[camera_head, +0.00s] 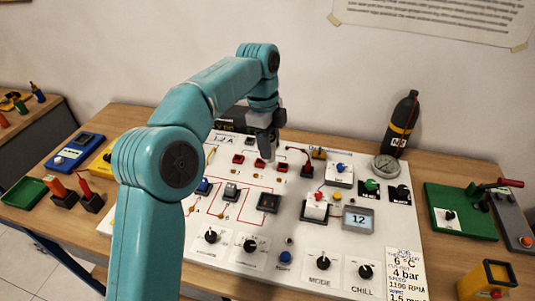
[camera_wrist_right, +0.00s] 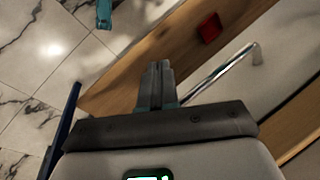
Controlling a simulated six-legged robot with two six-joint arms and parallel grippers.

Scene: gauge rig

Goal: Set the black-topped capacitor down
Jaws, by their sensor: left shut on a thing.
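My left gripper (camera_head: 267,150) is above the back middle of the white panel (camera_head: 300,240), pointing down over a row of small red parts. It is shut on a small dark thing, taken as the black-topped capacitor, mostly hidden by the fingers. I cannot tell whether that thing touches the panel. My right gripper (camera_wrist_right: 157,66) shows only in the right wrist view, its two fingers together with nothing visible between them, away from the panel.
A black bottle (camera_head: 401,125) and a round gauge (camera_head: 386,166) stand behind the panel's right side. A green base with a red-handled lever (camera_head: 460,212) is at right. A blue box (camera_head: 73,153) and a green tray (camera_head: 25,193) are at left. My left arm covers the panel's left part.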

